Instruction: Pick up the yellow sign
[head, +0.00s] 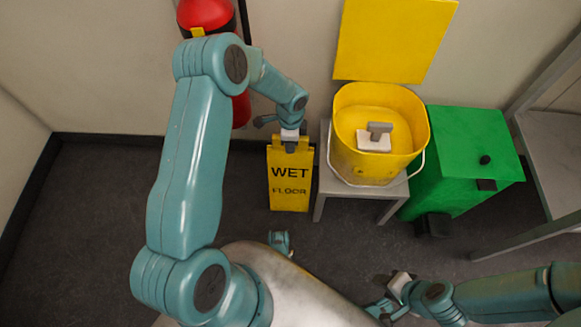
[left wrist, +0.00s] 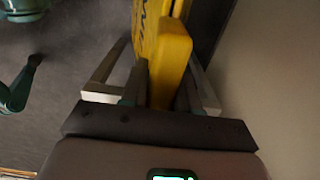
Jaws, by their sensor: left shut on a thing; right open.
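The yellow sign (head: 290,187) with the words "WET FLOOR" stands upright near the back wall, left of the grey stand, in the head view. My left gripper (head: 290,143) reaches down to its top edge and is shut on it. In the left wrist view the sign (left wrist: 172,55) passes between the two fingers of my left gripper (left wrist: 160,85). I cannot tell whether its lower edge touches the floor. My right gripper (head: 384,308) is open and low at the bottom right of the head view, away from the sign.
A green bin (head: 455,150) stands further right, beside a grey shelf frame (head: 545,180). A red extinguisher (head: 205,14) hangs behind my left arm. Floor at left is clear.

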